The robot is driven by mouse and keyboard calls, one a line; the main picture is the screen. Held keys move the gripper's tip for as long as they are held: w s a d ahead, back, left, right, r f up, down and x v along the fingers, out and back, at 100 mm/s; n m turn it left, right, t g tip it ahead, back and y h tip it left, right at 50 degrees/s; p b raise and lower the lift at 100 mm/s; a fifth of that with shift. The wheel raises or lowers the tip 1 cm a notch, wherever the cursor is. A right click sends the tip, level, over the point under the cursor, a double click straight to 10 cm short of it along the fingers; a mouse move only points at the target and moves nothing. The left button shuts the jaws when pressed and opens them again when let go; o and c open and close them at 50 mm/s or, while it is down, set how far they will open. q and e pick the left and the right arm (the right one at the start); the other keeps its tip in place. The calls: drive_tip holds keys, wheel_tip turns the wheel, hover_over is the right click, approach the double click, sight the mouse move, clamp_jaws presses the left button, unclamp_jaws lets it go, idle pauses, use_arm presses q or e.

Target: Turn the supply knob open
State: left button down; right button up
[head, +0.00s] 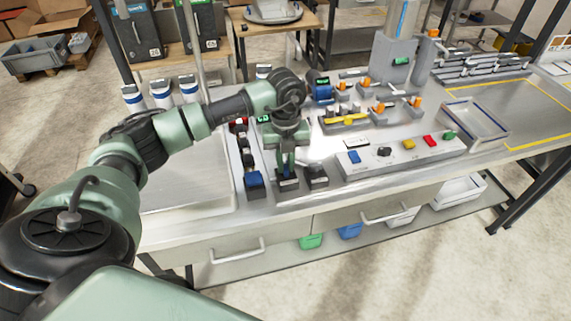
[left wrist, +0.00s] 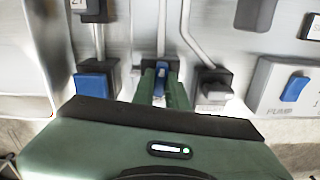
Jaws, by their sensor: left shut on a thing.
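My left gripper (head: 286,170) reaches down over a row of three small valve blocks at the front of the bench. Its green fingers are shut on the blue knob (left wrist: 161,76) of the middle block, one finger on each side. The blue handle points roughly along the pipe behind it. Another blue knob (left wrist: 92,85) sits on the block to the left, and it also shows in the head view (head: 254,179). A block with a black top (left wrist: 214,82) is on the right. I cannot read which one is labelled supply. My right gripper is not in view.
A sloped control panel (head: 400,155) with a blue switch, black dial and coloured buttons stands close on the right. Pipes run back from the blocks. A metal tray (head: 475,122) is farther right. The bench top to the left (head: 185,185) is clear.

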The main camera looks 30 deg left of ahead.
sight(286, 166)
use_arm(q)
drive_tip(key=shift+w+r+n, duration=0.1)
drive_tip(key=shift+n, duration=0.6)
drive_tip(key=c, duration=1.4)
unclamp_jaws()
drive_tip(key=shift+c, duration=0.2)
wheel_tip(286, 166, up, 7)
drive_tip(key=shift+f+b, duration=0.1)
drive_tip(key=shift+b, duration=1)
drive_tip(key=shift+r, duration=0.5)
